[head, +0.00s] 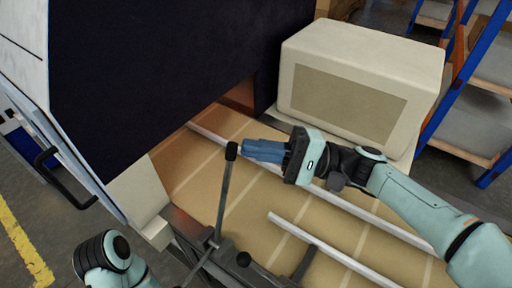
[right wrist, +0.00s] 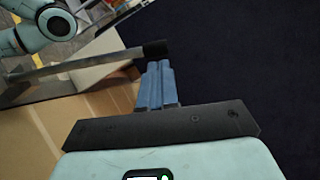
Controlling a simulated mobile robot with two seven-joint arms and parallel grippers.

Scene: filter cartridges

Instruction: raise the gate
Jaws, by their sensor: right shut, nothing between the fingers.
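A grey lever (head: 223,195) with a black grip at its top (head: 232,150) stands up from a metal bracket beside the tan bed. My right gripper (head: 246,150) has its blue fingers together, with nothing between them. The fingertips are right beside the black grip; whether they touch it I cannot tell. In the right wrist view the lever's black end (right wrist: 155,48) lies just beyond the fingertips (right wrist: 158,66). A large dark panel (head: 160,70) stands over the far left part of the bed; I cannot tell whether it is the gate. My left gripper is not in view.
A cream box (head: 360,60) stands behind my right arm, at the back of the bed (head: 330,225). White rails (head: 330,250) run along the bed. A blue and orange rack (head: 450,80) is at the right. A black handle (head: 60,180) is on the white housing at left.

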